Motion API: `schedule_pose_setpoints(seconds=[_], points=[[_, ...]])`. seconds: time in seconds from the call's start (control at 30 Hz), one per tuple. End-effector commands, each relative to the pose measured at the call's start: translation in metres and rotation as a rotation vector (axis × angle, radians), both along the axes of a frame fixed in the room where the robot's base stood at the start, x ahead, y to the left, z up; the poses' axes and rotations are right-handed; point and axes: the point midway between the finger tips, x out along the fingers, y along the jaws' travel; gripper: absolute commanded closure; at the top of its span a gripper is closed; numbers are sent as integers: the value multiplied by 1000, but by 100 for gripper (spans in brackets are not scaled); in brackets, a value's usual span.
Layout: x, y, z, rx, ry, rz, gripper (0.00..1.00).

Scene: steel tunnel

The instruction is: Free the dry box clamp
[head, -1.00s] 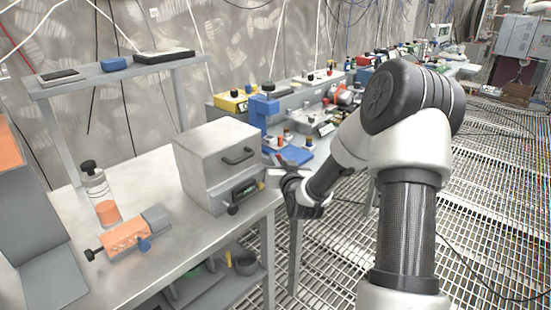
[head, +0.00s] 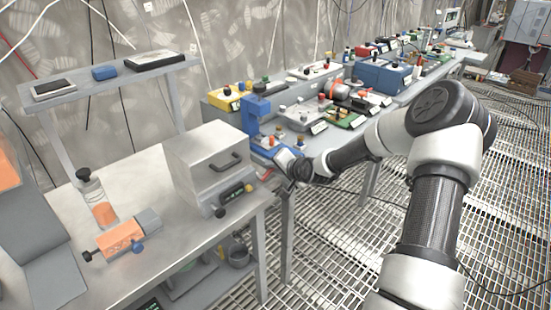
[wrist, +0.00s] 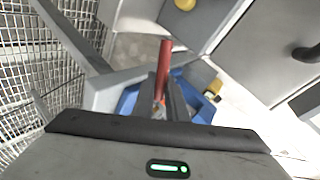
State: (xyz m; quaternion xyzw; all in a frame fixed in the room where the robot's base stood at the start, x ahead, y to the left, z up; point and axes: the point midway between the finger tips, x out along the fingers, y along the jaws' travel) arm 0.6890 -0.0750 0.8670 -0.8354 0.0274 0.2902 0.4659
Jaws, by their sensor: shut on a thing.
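A grey metal box (head: 207,150) with a black handle stands at the bench's right end, and I take it for the dry box. My gripper (head: 272,176) is just right of the box, beside the bench end. In the wrist view my gripper (wrist: 163,100) is shut on a red bar (wrist: 164,62), which sticks out past the fingertips. I cannot tell where the bar's far end joins, or whether it is the clamp.
A blue stand (head: 257,115) is behind my gripper, on a farther bench with several small devices. An orange fixture (head: 121,239) and a bottle (head: 99,200) are left of the box. Grated floor (head: 330,250) is open at the right.

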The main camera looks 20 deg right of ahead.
Motion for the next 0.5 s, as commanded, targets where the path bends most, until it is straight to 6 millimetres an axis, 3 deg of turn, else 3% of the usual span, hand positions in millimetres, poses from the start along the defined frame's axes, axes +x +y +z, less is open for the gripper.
schedule_pose_setpoints(seconds=[0.5], points=[[1, -2, -12, 206, 116, -2, 100]])
